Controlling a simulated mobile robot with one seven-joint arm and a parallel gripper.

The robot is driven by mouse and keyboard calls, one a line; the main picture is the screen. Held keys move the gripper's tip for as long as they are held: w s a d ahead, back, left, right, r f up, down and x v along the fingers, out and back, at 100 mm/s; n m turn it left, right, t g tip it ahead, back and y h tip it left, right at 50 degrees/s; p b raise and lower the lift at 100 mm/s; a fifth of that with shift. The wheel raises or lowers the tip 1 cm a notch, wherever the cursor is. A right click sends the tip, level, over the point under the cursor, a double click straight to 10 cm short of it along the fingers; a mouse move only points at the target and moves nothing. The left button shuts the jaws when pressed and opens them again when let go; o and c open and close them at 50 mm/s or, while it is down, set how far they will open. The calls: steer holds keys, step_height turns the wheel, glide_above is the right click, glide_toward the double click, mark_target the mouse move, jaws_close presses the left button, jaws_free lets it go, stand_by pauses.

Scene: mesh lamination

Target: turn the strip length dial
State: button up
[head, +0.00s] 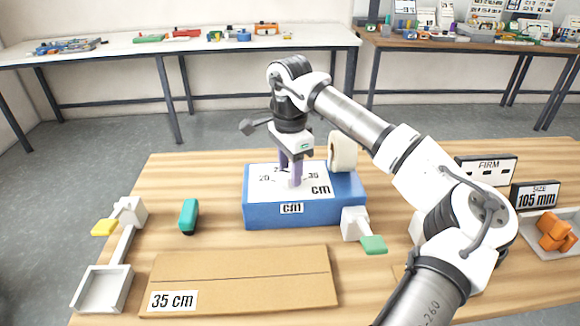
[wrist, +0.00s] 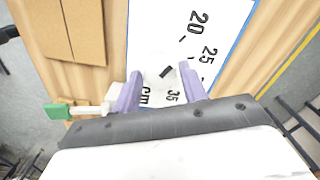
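The strip length dial is a white knob (wrist: 163,76) with a black pointer mark, on a white scale plate (head: 262,182) reading 20, 25, 35 and cm. In the wrist view my gripper (wrist: 158,72) has one finger on each side of the knob. Whether the fingers touch it is unclear. The knob is partly hidden by the fingers in the head view.
A cardboard piece labelled "35 cm" (head: 240,280) lies in front. A green-tipped lever (head: 372,244) sits at the box's right front. A white roll (head: 342,150) stands behind. A teal block (head: 189,216) and a yellow-tipped lever (head: 105,227) are left. "FIRM" (head: 487,168) and "105 mm" (head: 537,196) signs stand right.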

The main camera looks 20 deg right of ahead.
steer(key=c, duration=0.6)
steer(key=shift+m, duration=0.4)
steer(key=m+b, duration=0.2)
steer(key=m, duration=0.2)
steer(key=shift+m, duration=0.4)
steer(key=m+b, duration=0.1)
steer(key=m, duration=0.5)
steer(key=shift+b, duration=0.4)
steer(key=m+b, duration=0.1)
steer(key=m, duration=0.5)
steer(key=shift+m, duration=0.3)
steer(key=m+b, duration=0.1)
steer(key=m, duration=0.4)
steer(key=shift+m, duration=0.3)
